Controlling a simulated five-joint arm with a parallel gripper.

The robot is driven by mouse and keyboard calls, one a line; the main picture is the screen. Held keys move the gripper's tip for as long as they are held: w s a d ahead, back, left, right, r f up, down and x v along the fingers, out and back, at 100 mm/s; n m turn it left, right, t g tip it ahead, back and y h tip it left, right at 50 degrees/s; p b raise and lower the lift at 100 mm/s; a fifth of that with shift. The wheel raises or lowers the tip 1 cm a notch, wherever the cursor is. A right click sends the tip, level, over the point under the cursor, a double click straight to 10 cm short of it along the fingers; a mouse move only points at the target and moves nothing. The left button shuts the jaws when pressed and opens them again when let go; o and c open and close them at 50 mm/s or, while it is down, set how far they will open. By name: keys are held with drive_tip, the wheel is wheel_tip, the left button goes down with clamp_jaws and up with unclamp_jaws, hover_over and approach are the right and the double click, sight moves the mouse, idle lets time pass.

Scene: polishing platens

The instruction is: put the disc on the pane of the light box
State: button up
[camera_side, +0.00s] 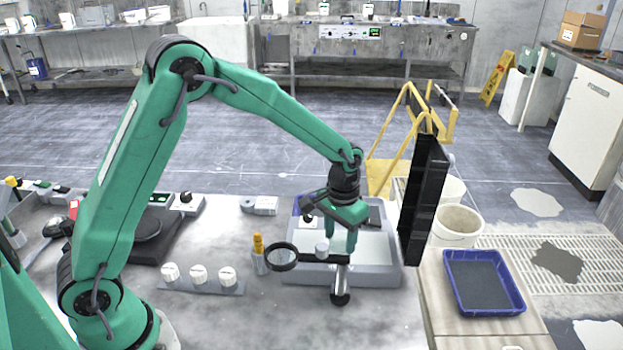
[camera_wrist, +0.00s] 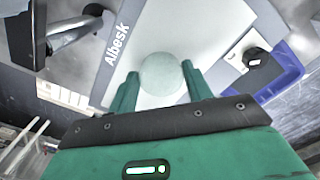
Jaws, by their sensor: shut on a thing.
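My gripper (camera_side: 342,245) points down over the light box (camera_side: 385,277), a grey box with a pale pane. In the wrist view my two green fingers (camera_wrist: 160,82) are shut on the disc (camera_wrist: 162,72), a pale, round, greyish-green piece, seen flat between the fingertips. The light box also shows there with its grey "Albesk" rim (camera_wrist: 107,72), and the pale pane (camera_wrist: 165,25) lies beyond the disc. In the side view the disc cannot be made out at the fingers. I cannot tell whether it touches the pane.
A magnifier (camera_side: 282,257) on a stand is in front of the light box, close to my fingers. A tall black panel (camera_side: 421,200) stands at its right. Left are a yellow-topped bottle (camera_side: 259,255) and several white knobs (camera_side: 198,275). A blue tray (camera_side: 484,282) lies far right.

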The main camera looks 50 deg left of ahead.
sight(339, 240)
drive_tip(key=shift+f, duration=0.1)
drive_tip(key=o, duration=1)
wheel_tip(339, 240, up, 12)
drive_tip(key=shift+r, duration=0.15)
idle(0.6)
